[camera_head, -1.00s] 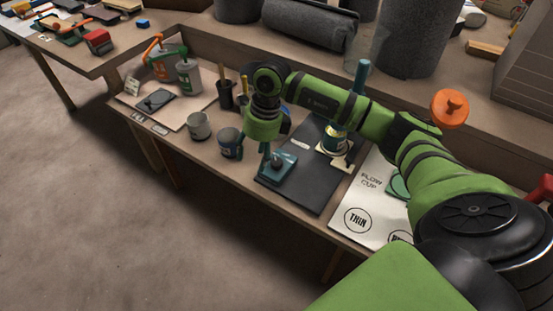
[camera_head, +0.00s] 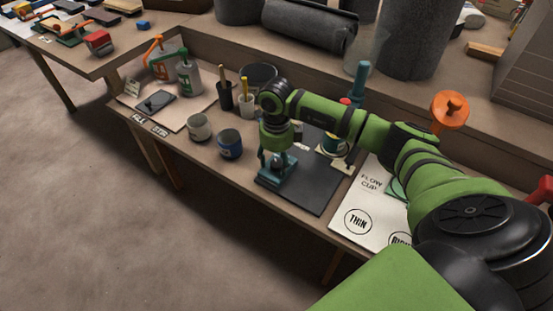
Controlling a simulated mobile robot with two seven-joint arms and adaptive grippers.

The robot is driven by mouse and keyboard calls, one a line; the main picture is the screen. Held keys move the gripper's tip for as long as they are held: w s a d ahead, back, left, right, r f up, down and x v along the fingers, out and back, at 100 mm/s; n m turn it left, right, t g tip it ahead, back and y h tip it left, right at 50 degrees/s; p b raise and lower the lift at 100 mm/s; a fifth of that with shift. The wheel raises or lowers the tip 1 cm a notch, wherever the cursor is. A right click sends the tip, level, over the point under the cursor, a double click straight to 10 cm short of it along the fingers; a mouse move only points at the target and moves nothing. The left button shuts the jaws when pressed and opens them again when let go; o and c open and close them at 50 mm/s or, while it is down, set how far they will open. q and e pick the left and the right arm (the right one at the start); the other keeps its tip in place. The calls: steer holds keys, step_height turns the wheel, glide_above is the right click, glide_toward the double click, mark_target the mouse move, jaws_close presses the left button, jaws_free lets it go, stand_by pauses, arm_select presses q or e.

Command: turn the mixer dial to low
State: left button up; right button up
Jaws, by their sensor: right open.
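The mixer stands on a dark mat (camera_head: 318,190) on the bench. Its low teal control box (camera_head: 289,175) is at the mat's front left, and its teal upright (camera_head: 361,78) rises further back behind my arm. A can (camera_head: 331,143) stands by the upright, partly covered by my green arm. My right gripper (camera_head: 274,163) points down, open, right over the control box. Its fingers hide the dial, so I cannot tell the dial's setting or whether the fingers touch it. My left gripper is not in view.
A grey cup (camera_head: 199,127) and a blue cup (camera_head: 230,144) stand left of the mat. A flow cup sheet (camera_head: 357,205) lies to the right, near an orange knob (camera_head: 449,108).

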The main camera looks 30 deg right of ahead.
steer(key=c, duration=1.1)
